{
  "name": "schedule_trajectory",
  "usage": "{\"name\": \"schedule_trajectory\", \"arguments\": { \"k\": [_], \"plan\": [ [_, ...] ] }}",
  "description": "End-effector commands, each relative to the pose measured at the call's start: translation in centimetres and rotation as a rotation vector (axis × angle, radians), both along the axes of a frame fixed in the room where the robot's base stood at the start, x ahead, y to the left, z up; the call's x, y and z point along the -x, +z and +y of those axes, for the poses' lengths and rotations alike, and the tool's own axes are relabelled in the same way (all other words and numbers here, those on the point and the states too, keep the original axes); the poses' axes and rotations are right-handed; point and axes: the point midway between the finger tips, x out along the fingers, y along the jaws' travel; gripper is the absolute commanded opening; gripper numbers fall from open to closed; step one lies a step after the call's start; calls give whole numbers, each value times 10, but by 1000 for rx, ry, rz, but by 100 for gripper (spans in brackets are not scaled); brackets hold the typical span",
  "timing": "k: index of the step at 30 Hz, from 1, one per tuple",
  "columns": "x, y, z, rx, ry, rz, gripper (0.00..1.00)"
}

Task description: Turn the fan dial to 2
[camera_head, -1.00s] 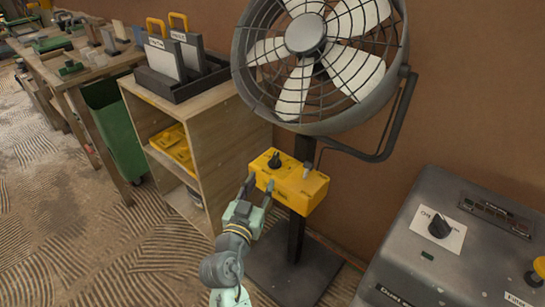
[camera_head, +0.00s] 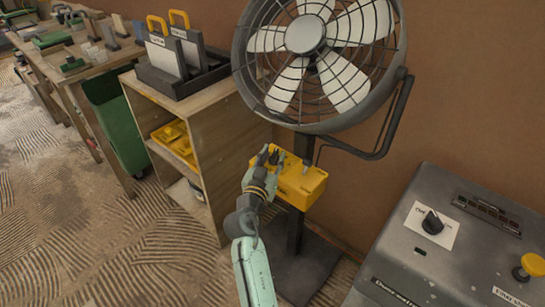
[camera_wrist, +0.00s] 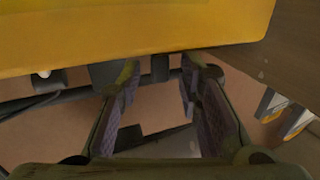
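The fan's yellow control box (camera_head: 302,186) is mounted on the dark post below the caged fan (camera_head: 305,60). A small lever or switch shows at the right of its top. My gripper (camera_head: 269,156) is at the box's left end, its dark fingers up at the height of the box top. The black dial is hidden or cannot be told apart from my fingers. In the wrist view, my gripper (camera_wrist: 163,95) has its two fingers spread with a gap between them and no dial visible there. The yellow box (camera_wrist: 130,30) fills the top of that view.
A wooden shelf unit (camera_head: 222,135) with a black tray (camera_head: 165,82) on top stands left of the fan. A grey machine (camera_head: 400,255) with its own black knob (camera_head: 432,222) stands at the right. The brown wall is close behind.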

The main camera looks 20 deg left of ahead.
Motion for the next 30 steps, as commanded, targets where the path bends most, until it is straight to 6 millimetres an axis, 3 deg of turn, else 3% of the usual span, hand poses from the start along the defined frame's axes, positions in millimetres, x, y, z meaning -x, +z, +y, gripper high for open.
{"name": "schedule_trajectory", "arguments": {
  "k": [16, 30],
  "plan": [
    [0, 0, 0, 0, 0, 0, 0],
    [0, -3, 1, 0, -25, -1, 0]
  ]
}}
